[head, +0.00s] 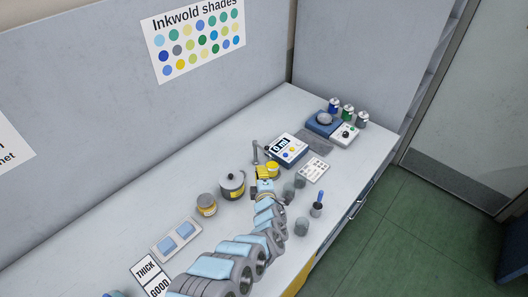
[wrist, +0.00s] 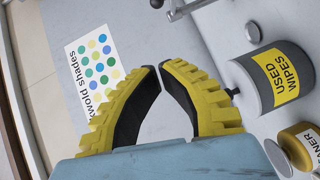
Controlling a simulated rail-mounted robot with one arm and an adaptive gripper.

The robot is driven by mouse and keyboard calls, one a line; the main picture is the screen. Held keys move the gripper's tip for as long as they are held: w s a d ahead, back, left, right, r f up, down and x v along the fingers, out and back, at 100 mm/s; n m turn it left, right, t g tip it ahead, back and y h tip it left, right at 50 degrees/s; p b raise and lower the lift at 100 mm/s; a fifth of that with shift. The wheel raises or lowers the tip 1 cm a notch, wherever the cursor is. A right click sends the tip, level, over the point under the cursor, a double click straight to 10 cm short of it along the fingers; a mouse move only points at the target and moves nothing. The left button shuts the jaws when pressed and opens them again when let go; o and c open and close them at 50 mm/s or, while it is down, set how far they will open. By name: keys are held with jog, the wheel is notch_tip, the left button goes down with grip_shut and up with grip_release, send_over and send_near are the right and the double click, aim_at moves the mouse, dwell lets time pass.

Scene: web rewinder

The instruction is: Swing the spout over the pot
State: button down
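The spout (head: 256,152) looks like a thin grey metal post with a short arm, beside the dispenser (head: 288,150) that reads 0 ml. A grey metal rod, likely part of it, shows at the top edge of the wrist view (wrist: 187,9). The pot is not clear in the wrist view.
Glass beakers (head: 301,227) and a cup with a blue-handled tool (head: 317,208) stand to the right. A blue scale (head: 323,124) is farther back.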

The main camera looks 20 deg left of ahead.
jog(key=w+d+b+x, duration=0.1)
jog(key=d+b+x, duration=0.1)
jog(key=b+x, duration=0.8)
jog(key=shift+w+a+f, duration=0.35)
jog(key=shift+w, duration=0.85)
jog(key=shift+b, duration=0.35)
